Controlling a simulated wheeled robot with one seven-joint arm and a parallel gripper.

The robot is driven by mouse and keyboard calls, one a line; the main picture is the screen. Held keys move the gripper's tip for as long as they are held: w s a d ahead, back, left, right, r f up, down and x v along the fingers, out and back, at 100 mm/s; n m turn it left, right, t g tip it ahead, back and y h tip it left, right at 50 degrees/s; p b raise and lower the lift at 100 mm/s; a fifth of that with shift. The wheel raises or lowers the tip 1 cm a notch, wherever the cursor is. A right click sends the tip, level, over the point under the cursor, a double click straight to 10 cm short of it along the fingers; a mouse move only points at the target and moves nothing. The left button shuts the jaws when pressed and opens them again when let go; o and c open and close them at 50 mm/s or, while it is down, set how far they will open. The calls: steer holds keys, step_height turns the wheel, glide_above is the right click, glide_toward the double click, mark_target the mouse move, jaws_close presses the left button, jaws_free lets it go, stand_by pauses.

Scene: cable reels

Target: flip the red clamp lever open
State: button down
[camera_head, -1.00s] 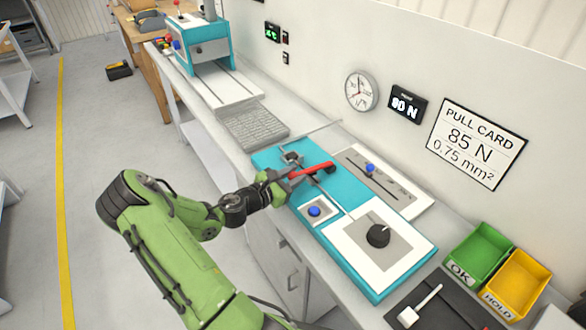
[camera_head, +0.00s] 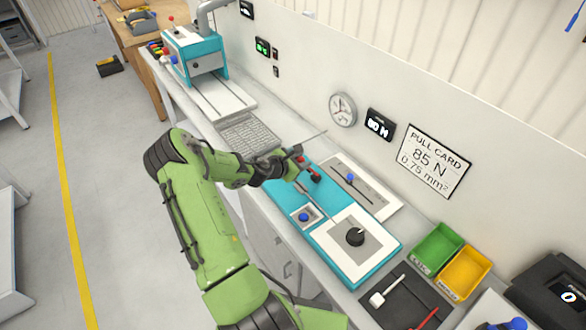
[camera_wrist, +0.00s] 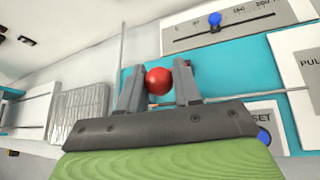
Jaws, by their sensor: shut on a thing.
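The red clamp lever (camera_head: 314,174) is on the teal bench fixture (camera_head: 325,190), at its far end in the head view. My gripper (camera_head: 297,156) is at the lever, above the fixture, and covers part of it. In the wrist view my gripper (camera_wrist: 159,72) has its two grey fingers on either side of the lever's round red end (camera_wrist: 158,81), shut on it. The rest of the lever is hidden behind this end there, so its exact angle cannot be told. The clamp body is mostly hidden by my gripper in the head view.
A slider panel with a blue knob (camera_wrist: 214,20) lies beside the fixture. A grey ribbed plate (camera_head: 249,134) lies beyond. Green (camera_head: 436,249) and yellow (camera_head: 463,273) bins stand at the right.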

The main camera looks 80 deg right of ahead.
steer(key=shift+s+d+r+p, duration=0.35)
steer(key=shift+s+d+r, duration=0.5)
steer(key=shift+d, duration=0.2)
steer(key=shift+s+d+r, duration=0.15)
steer(key=shift+s+d, duration=0.35)
steer(key=shift+d, duration=0.05)
steer(key=c, duration=1.2)
jaws_free()
steer(key=shift+s, duration=0.1)
steer(key=shift+c, duration=0.2)
steer(key=o, duration=0.4)
steer(key=shift+s+d+f, duration=0.15)
steer(key=shift+d+f, duration=0.05)
steer(key=shift+d, duration=0.15)
steer(key=v, duration=1.6)
steer(key=shift+a+b, duration=0.1)
steer(key=shift+b, duration=0.25)
steer(key=shift+f, duration=0.1)
